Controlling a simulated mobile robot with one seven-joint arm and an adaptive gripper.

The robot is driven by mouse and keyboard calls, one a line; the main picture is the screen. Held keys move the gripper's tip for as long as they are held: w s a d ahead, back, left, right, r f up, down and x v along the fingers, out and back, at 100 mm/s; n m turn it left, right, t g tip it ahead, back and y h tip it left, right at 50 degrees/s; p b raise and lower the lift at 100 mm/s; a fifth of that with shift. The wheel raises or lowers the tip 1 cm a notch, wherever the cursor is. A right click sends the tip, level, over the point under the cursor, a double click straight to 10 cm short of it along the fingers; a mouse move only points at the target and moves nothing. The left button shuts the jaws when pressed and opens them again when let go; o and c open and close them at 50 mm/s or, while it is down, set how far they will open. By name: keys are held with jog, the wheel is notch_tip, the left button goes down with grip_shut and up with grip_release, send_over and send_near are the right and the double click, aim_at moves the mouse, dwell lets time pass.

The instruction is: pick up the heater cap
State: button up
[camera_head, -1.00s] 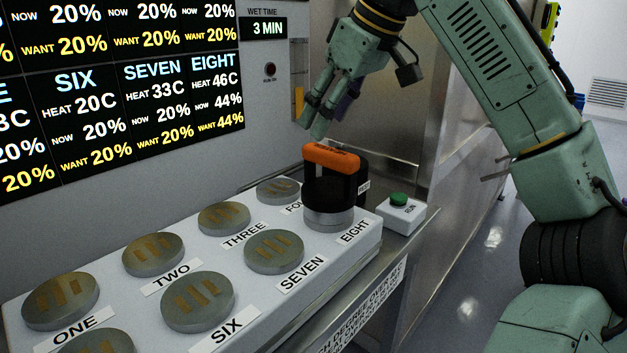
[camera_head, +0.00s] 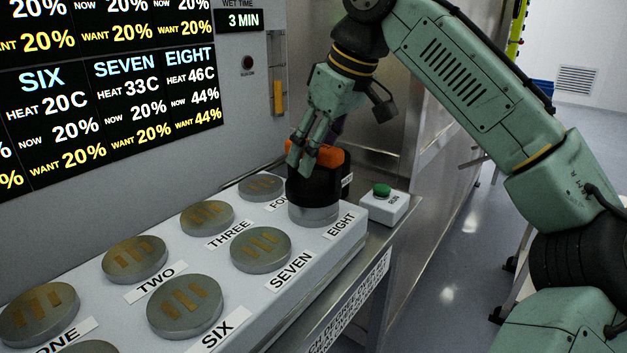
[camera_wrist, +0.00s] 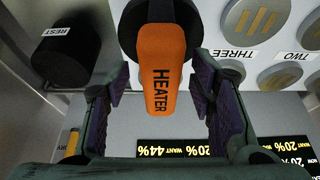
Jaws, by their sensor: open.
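The heater cap (camera_head: 323,158) is a black cylinder with an orange handle on top. It stands upright on the disc at EIGHT (camera_head: 314,213) on the white block. In the wrist view its orange handle (camera_wrist: 161,75), lettered HEATER, lies between my two fingers. My gripper (camera_head: 301,158) is open, fingers pointing down at the handle, and covers part of it in the head view. In the wrist view my gripper (camera_wrist: 158,80) has a finger on each side of the handle, with gaps visible to both.
A black round post marked REST (camera_wrist: 66,52) stands beside the cap. A white box with a green button (camera_head: 383,196) sits to the right. Metal discs such as SEVEN (camera_head: 260,249) line the block. The display panel wall (camera_head: 110,110) is close at the left.

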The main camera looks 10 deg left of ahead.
jog(key=shift+x, duration=0.85)
jog(key=shift+r, duration=0.1)
jog(key=shift+c, duration=0.4)
grip_shut()
